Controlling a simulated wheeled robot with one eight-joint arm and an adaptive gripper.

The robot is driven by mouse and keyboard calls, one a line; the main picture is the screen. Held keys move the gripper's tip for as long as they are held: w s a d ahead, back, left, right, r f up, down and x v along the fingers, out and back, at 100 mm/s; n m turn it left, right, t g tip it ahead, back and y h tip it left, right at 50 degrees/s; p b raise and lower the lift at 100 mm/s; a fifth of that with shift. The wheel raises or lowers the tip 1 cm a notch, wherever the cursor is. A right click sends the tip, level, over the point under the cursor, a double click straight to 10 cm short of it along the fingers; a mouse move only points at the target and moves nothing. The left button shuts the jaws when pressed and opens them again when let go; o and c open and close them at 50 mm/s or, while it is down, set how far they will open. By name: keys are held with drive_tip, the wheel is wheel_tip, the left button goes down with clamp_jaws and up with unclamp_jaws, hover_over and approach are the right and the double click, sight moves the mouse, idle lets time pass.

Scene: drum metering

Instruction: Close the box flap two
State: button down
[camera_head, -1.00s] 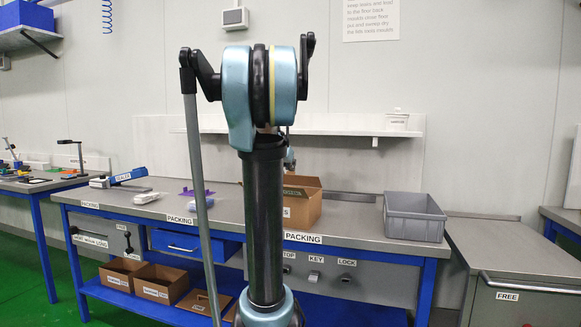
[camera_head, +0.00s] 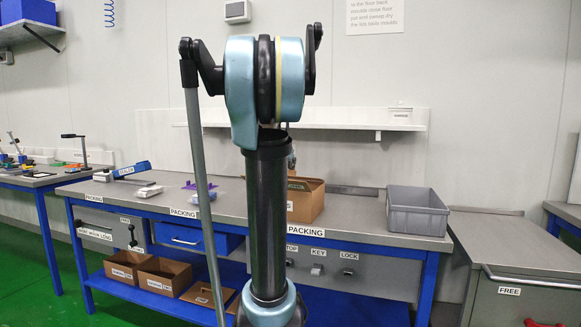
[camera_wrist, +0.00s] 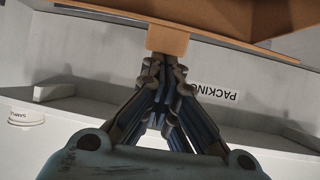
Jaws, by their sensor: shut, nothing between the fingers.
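The open cardboard box (camera_head: 306,203) stands on the packing bench, partly hidden behind my arm in the head view. Its brown cardboard also crosses the top of the wrist view (camera_wrist: 225,18). A small tan flap (camera_wrist: 168,40) hangs from it there, directly in front of my fingertips. My gripper (camera_wrist: 165,62) is shut with nothing between its fingers. Its tips are at or very near the flap's edge; I cannot tell whether they touch. In the head view my gripper is hidden behind my arm. I cannot tell which flap is flap two.
A grey bin (camera_head: 417,221) stands on the bench right of the box. Left of my arm lie a purple item (camera_head: 190,185) and a sealer (camera_head: 132,170). A wall shelf (camera_head: 350,127) runs behind. Open cartons (camera_head: 165,276) sit on the lower shelf.

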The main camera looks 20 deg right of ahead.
drive_tip(key=shift+r, duration=0.15)
drive_tip(key=shift+r, duration=0.6)
